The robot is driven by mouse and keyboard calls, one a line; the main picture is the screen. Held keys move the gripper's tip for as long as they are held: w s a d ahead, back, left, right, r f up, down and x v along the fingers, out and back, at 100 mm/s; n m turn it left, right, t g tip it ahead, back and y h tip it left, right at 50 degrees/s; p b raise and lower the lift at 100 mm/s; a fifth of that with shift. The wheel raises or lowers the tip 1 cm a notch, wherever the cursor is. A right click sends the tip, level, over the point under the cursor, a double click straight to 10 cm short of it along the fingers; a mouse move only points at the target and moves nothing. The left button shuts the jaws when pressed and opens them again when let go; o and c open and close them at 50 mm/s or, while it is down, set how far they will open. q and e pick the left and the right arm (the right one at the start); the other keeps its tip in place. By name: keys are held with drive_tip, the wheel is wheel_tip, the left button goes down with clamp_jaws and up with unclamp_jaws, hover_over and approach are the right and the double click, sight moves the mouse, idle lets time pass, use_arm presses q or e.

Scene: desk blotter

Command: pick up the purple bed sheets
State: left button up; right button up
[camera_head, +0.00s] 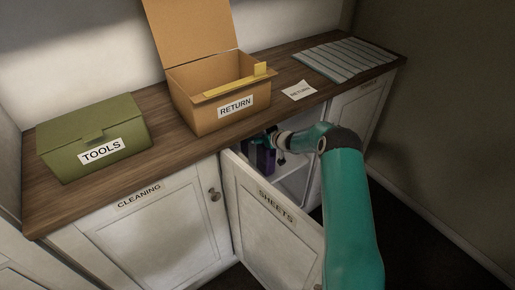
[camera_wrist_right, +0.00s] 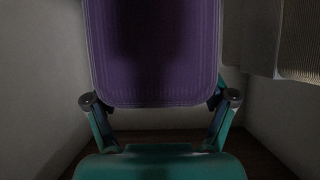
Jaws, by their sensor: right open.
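The purple bed sheets (camera_wrist_right: 152,50) fill the upper middle of the right wrist view as a folded, ribbed bundle with a dark shadow on it. In the head view a small part of the purple sheets (camera_head: 265,159) shows inside the cabinet labelled SHEETS. My right gripper (camera_wrist_right: 160,100) is open, with one finger at each lower side of the sheets; I cannot tell whether they touch. In the head view the right gripper (camera_head: 268,141) reaches into the cabinet under the counter, partly hidden. My left gripper is not in view.
The SHEETS door (camera_head: 265,225) stands open beside my right arm. Grey-white ribbed cloth (camera_wrist_right: 300,40) hangs at the right in the wrist view. On the counter (camera_head: 175,165) stand a green TOOLS box (camera_head: 95,138), a RETURN carton (camera_head: 220,95) and a striped cloth (camera_head: 345,58).

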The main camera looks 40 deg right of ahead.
drive_tip(key=shift+w, duration=0.1)
clamp_jaws()
idle(0.4)
drive_tip(key=shift+r, duration=0.15)
